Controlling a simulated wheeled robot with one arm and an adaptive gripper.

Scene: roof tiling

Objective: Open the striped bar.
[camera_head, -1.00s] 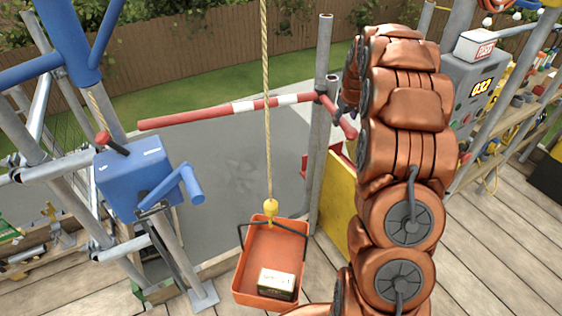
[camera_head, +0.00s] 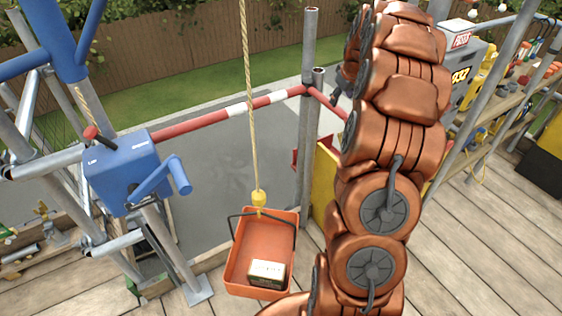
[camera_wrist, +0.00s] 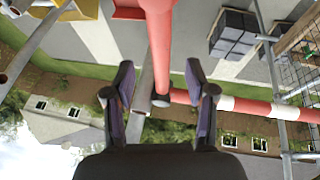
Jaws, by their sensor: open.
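The striped bar (camera_head: 200,119) is red with white bands. In the head view it runs from the upright post leftward to the blue winch box, where its left end meets or passes behind the box. Beyond the post a short plain red arm (camera_head: 328,103) of the bar reaches toward my arm. In the wrist view the striped part (camera_wrist: 250,106) runs right, and the red arm (camera_wrist: 158,50) passes between my fingers. My gripper (camera_wrist: 160,90) is open, one finger on each side of it; I cannot tell whether they touch. The head view hides my gripper.
The blue winch (camera_head: 120,172) with its crank stands left. An orange tray (camera_head: 240,280) with a small box hangs on a rope (camera_head: 250,100) in front of the bar. A yellow panel (camera_head: 325,182) stands below the post, and a cluttered shelf (camera_head: 500,105) is at right.

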